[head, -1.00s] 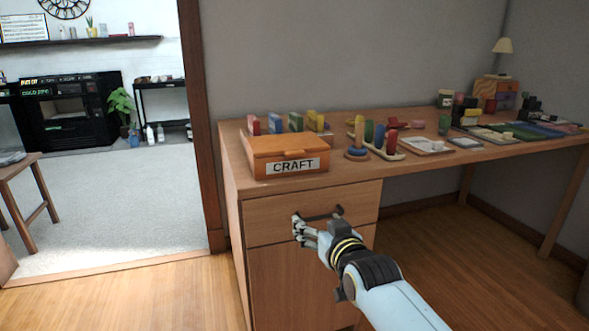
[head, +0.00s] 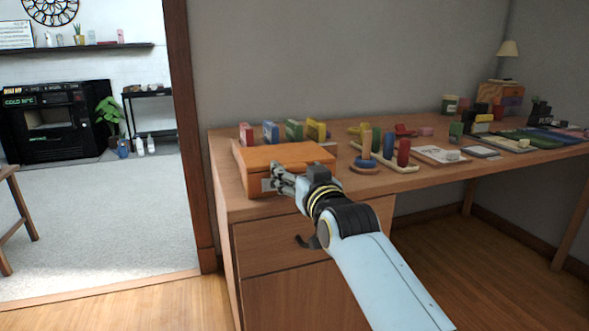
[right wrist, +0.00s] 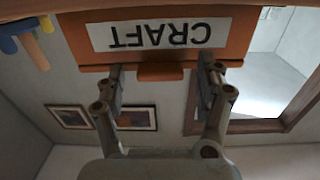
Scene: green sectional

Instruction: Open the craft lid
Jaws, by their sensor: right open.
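The orange craft box (head: 250,184) sits on the left end of the desk with its lid (head: 285,153) closed. My right gripper (head: 275,178) is at the front of the box and hides most of its label. In the right wrist view, the picture is upside down and the white CRAFT label (right wrist: 150,33) shows on the box front. A small orange tab (right wrist: 160,73) at the lid edge lies between my right gripper's open fingers (right wrist: 162,75). Nothing is held. My left gripper is not in view.
The wooden desk (head: 228,208) has a drawer with a dark handle (head: 308,241) below the box. Colored blocks (head: 293,130) stand behind the box. A peg toy (head: 388,158) stands to its right. A doorway opens at the left.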

